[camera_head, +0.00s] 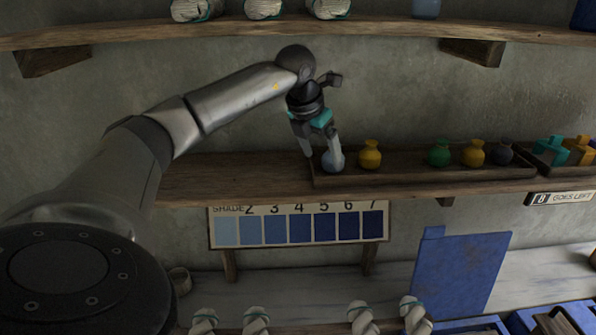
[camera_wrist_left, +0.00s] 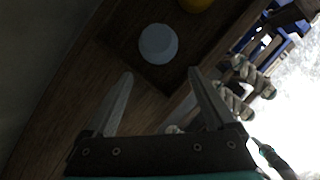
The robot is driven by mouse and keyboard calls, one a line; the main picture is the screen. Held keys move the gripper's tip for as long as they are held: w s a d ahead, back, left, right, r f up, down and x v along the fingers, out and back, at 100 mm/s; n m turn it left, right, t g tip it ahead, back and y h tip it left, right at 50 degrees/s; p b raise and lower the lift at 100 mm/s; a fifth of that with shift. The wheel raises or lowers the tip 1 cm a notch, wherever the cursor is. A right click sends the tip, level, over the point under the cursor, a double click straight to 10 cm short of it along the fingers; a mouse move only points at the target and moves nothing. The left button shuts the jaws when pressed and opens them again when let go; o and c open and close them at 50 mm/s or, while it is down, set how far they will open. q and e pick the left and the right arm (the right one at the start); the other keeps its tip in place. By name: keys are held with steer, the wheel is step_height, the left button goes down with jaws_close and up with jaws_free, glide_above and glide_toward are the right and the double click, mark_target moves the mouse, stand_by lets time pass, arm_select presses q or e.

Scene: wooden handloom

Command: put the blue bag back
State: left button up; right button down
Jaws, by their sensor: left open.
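A pale blue bag (camera_head: 333,161) stands at the left end of a long dark wooden tray (camera_head: 430,179) on the middle shelf. My left gripper (camera_head: 321,152) reaches down over this end of the tray, open, with its right finger in front of the bag's upper part. In the left wrist view the pale blue bag (camera_wrist_left: 158,43) lies beyond the fingertips, between their lines, and the open gripper (camera_wrist_left: 160,73) holds nothing. I cannot tell whether a finger touches the bag. A dark blue bag (camera_head: 502,153) stands near the tray's right end. My right gripper is not in view.
A yellow bag (camera_head: 370,155) stands just right of the pale blue one; green (camera_head: 439,154) and yellow (camera_head: 473,153) bags stand farther right. A numbered shade card (camera_head: 300,226) hangs below the shelf (camera_head: 225,178). An upper shelf (camera_head: 250,28) holds pale skeins. The shelf left of the tray is clear.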

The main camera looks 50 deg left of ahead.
arm_select(q)
steer(key=s, duration=0.2)
steer(key=s+b, duration=0.1)
steer(key=s, duration=0.1)
steer(key=s+b, duration=0.1)
steer(key=s, duration=0.1)
steer(key=shift+d+f, duration=0.1)
steer(key=shift+d, duration=0.2)
steer(key=shift+s+d+b, duration=0.2)
steer(key=shift+s+b, duration=0.25)
steer(key=shift+s, duration=0.4)
